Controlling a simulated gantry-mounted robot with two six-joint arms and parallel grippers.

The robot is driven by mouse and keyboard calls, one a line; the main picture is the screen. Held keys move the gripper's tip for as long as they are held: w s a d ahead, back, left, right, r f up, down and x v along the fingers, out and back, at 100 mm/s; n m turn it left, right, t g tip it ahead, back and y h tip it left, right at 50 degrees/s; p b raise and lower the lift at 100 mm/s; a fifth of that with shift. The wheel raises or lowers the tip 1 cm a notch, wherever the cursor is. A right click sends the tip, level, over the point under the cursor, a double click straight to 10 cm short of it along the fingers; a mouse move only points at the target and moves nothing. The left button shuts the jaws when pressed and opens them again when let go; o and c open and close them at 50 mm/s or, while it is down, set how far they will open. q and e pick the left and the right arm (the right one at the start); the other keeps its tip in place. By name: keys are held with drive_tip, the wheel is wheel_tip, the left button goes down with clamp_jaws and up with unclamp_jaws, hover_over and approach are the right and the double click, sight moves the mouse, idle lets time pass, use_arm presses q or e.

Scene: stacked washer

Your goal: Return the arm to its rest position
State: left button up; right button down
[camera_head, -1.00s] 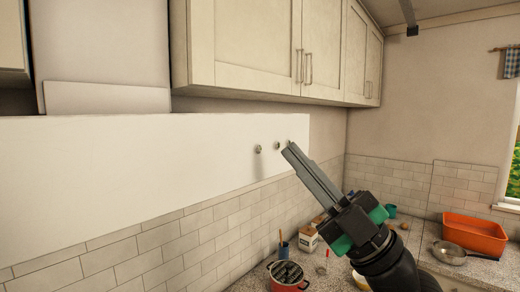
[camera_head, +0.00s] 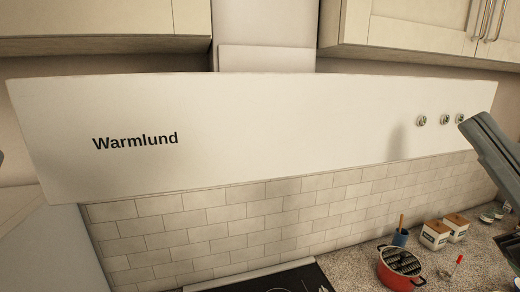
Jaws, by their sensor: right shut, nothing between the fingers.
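My right gripper (camera_head: 478,122) is at the right edge of the head view. Its long grey fingers are shut with nothing between them and point up and left. The tips overlap the right end of the white range hood panel, just beside the rightmost knob (camera_head: 460,118). I cannot tell whether they touch it. The rest of my right arm is mostly cut off by the frame edge. My left gripper cannot be made out; only a small dark sliver shows at the left edge.
The range hood (camera_head: 290,130) marked "Warmlund" spans the view under cabinets (camera_head: 400,25). Below are a dark cooktop (camera_head: 285,280), a red pot (camera_head: 400,268), a blue utensil cup (camera_head: 400,237) and small boxes (camera_head: 435,235) on the speckled counter. The space before the tiles looks clear.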

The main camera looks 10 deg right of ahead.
drive_tip(key=s+a+r+m+p, duration=0.2)
drive_tip(key=a+r+m+p, duration=0.35)
drive_tip(key=a, duration=0.55)
drive_tip(key=shift+s+d+r+m+t+h, duration=0.15)
drive_tip(key=shift+d+m+t+h, duration=0.45)
drive_tip(key=shift+m+h, duration=1.05)
drive_tip(key=shift+d+r+m+t+h, duration=0.35)
drive_tip(key=shift+d+m+h, duration=0.45)
drive_tip(key=shift+m+h, duration=0.9)
drive_tip(key=shift+s+d+r+m+t+h, duration=0.1)
drive_tip(key=shift+d+m+t+h, duration=0.8)
drive_tip(key=shift+m, duration=1.2)
drive_tip(key=shift+a+g+h, duration=0.25)
drive_tip(key=shift+g, duration=0.1)
